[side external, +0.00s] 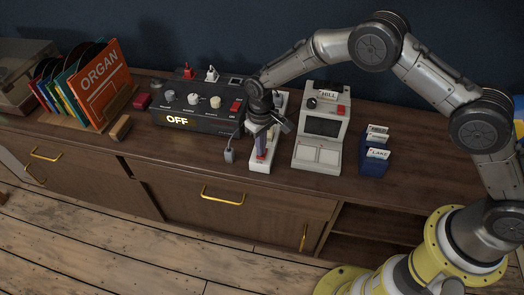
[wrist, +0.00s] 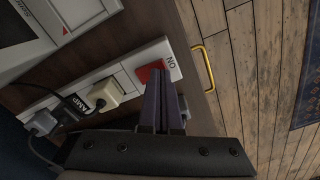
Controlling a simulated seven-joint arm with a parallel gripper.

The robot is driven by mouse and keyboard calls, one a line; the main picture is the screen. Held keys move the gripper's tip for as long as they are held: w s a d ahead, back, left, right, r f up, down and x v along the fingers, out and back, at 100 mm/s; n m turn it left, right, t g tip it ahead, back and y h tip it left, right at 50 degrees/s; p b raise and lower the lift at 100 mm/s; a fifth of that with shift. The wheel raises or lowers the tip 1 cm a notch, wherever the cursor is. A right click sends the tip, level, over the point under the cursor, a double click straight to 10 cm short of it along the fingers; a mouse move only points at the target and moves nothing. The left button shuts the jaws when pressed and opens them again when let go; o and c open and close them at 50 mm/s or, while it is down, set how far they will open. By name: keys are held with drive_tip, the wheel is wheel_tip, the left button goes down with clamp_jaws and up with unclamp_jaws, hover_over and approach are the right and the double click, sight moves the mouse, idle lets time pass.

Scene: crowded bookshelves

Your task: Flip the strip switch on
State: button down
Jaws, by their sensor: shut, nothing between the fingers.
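The white power strip (side external: 259,168) lies on the cabinet top, running front to back. It also shows in the wrist view (wrist: 163,46). Its red rocker switch (wrist: 149,70) is at the front end, beside the printed word ON, and is partly hidden by my fingers. My gripper (side external: 261,154) points down at the switch end of the strip. In the wrist view my gripper (wrist: 164,74) is shut and empty, with its tips over or against the switch. I cannot tell whether they touch it, or which way the rocker is tilted.
Plugs sit in the strip, one tagged AMP (wrist: 103,93). Left of the strip is a dark box reading OFF (side external: 178,121); a loose grey plug (side external: 229,154) lies between. Right is a grey console (side external: 321,126), then a blue card holder (side external: 374,163). Records (side external: 101,82) stand far left.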

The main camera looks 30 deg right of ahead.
drive_tip(key=shift+f, duration=0.6)
idle(0.3)
drive_tip(key=shift+r, duration=3.55)
drive_tip(key=shift+d, duration=0.1)
